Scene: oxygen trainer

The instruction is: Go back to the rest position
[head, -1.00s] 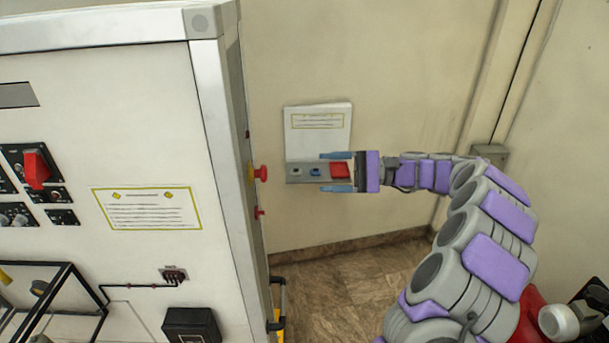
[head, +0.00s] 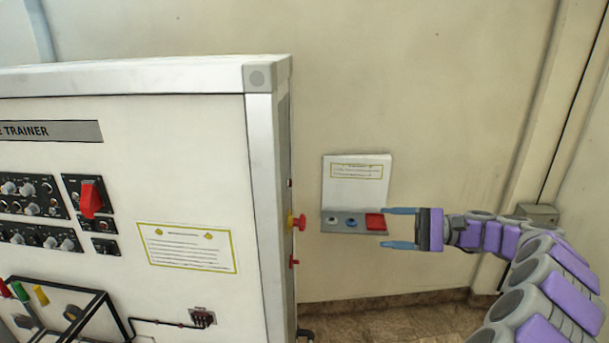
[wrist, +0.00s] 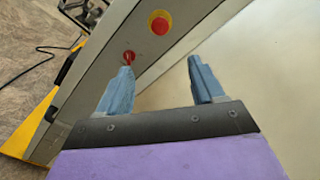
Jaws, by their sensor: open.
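My gripper (head: 401,228) is open, with its two blue fingers spread and nothing between them. In the head view it points left, toward the side of the white trainer cabinet (head: 190,165), and its upper finger shows just right of a red block on a small wall panel (head: 349,223). In the wrist view the fingers of my gripper (wrist: 162,84) lie below a red button on a yellow ring (wrist: 159,22). A smaller red knob (wrist: 128,57) shows right at the tip of the left finger; I cannot tell whether they touch.
The red button (head: 300,222) and red knob (head: 294,262) stick out from the cabinet's right side. A plain wall (head: 440,100) stands behind, with a grey box (head: 537,214) at right. In the wrist view a yellow base (wrist: 28,130) and dark cable lie at left.

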